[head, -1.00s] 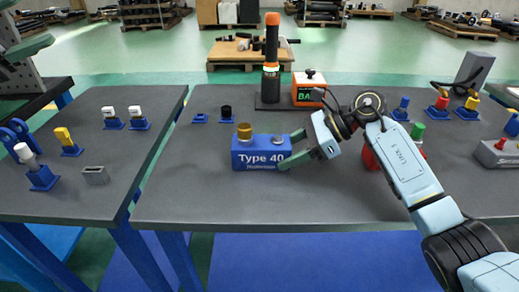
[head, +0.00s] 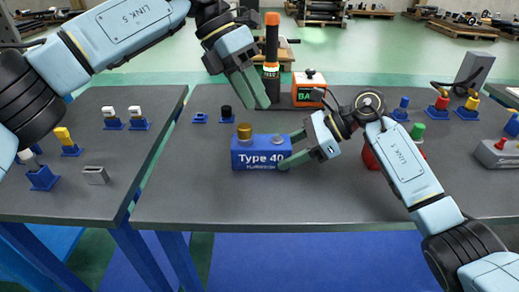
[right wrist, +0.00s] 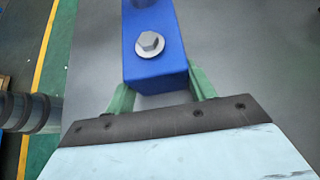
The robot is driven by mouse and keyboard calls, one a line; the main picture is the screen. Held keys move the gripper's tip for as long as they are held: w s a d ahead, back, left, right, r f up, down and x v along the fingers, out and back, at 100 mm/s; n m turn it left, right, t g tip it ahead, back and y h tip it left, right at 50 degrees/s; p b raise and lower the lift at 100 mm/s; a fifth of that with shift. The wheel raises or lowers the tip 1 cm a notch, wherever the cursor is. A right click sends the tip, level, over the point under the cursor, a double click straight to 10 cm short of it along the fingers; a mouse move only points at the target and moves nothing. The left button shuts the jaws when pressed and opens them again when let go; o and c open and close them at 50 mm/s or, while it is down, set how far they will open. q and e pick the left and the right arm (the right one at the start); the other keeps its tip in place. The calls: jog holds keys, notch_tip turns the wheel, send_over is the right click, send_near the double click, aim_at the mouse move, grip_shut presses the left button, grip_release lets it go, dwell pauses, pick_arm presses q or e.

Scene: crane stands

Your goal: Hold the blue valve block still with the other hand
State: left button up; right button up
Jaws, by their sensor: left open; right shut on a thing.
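The blue valve block (head: 258,153), marked "Type 40", sits on the dark grey table, with a brass cap (head: 244,131) on its left top. My right gripper (head: 289,150) is shut on the block's right end. In the right wrist view the block (right wrist: 155,50) lies between the green fingers of my right gripper (right wrist: 160,88), with a hex bolt (right wrist: 150,43) on its top. My left gripper (head: 258,90) is open and empty, above and behind the block, apart from it. Its fingers point down in front of the black post.
A black post with an orange top (head: 272,45) and an orange box (head: 308,90) stand behind the block. A red thing (head: 371,158) is partly hidden behind my right arm. Small blue-based parts stand on the left table (head: 80,190). The table front is clear.

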aim_at(244, 126)
pick_arm(q)
jog(key=w+t+y, duration=0.1)
jog(key=a+y, duration=0.1)
jog(key=y, duration=0.1)
jog(key=w+r+m+t+y, duration=0.1)
jog(key=y, duration=0.1)
jog(key=shift+w+a+t, duration=0.25)
jog(key=shift+w+t, duration=0.05)
jog(key=shift+w, duration=0.05)
jog(key=shift+a+f+y, duration=0.1)
jog(key=shift+y, duration=0.2)
jog(key=shift+f, duration=4.35)
jog(key=c, duration=0.9)
jog(key=shift+r, duration=0.1)
